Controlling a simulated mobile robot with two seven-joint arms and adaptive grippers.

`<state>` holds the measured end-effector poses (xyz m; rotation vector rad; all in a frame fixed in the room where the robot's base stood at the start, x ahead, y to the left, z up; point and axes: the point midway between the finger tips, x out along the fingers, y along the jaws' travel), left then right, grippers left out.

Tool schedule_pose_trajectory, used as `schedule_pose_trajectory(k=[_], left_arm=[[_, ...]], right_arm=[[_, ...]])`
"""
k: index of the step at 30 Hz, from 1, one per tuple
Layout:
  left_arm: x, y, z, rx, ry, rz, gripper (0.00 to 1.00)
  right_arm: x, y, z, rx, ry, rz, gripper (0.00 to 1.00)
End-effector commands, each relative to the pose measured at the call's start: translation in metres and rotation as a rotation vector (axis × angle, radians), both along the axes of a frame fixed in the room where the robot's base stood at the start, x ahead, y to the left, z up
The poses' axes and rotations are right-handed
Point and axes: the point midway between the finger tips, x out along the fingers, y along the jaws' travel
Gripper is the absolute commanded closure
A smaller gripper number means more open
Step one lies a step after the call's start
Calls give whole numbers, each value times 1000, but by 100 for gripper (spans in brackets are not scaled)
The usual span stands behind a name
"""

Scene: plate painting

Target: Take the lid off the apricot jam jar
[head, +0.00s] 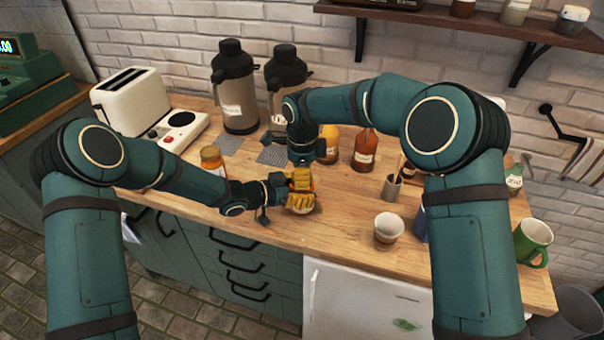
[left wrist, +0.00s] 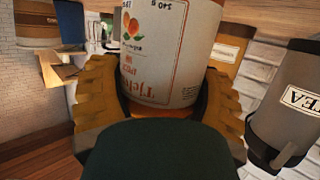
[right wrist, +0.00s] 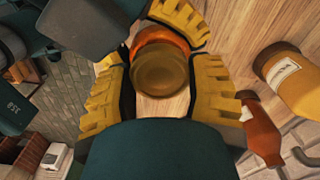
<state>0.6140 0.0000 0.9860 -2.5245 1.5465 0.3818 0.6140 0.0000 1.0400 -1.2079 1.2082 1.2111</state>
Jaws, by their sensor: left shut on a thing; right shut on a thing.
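The apricot jam jar (left wrist: 165,50) shows in the left wrist view with a white label bearing a fruit picture. My left gripper (head: 300,203) is shut around the jar, one yellow finger on each side. In the right wrist view the round gold lid (right wrist: 166,72) lies between the yellow fingers of my right gripper (head: 302,180), which is shut on it from above. Orange jar glass shows just past the lid. In the head view the grippers hide most of the jar. I cannot tell whether the lid still touches the jar's rim.
Another jar (head: 212,159) stands to the left on the wooden counter (head: 345,215). Behind the grippers are a yellow bottle (head: 329,143), a red-brown bottle (head: 365,152) and grey flasks (head: 235,90). A cup (head: 389,229) and a green mug (head: 533,240) stand right. The front counter edge is close.

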Motion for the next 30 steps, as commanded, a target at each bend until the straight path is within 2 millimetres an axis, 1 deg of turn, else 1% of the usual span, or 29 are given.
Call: schedule_pose_trajectory(k=[1, 12, 15, 18, 21, 23, 30], left_arm=[[0, 0, 1, 0, -1, 0, 100], [0, 0, 1, 0, -1, 0, 100], [0, 0, 1, 0, -1, 0, 100], [0, 0, 1, 0, -1, 0, 100], [0, 0, 1, -1, -2, 0, 100], [0, 0, 1, -1, -2, 0, 100], [0, 0, 1, -1, -2, 0, 100]], right_arm=[[0, 0, 0, 0, -1, 83, 88], [0, 0, 0, 2, -2, 746, 88], [0, 0, 0, 2, -3, 916, 88], [0, 0, 0, 2, -3, 1050, 88], [0, 0, 0, 2, -2, 1134, 88], [0, 0, 0, 2, -2, 1160, 89], [0, 0, 0, 1, -2, 1172, 89]])
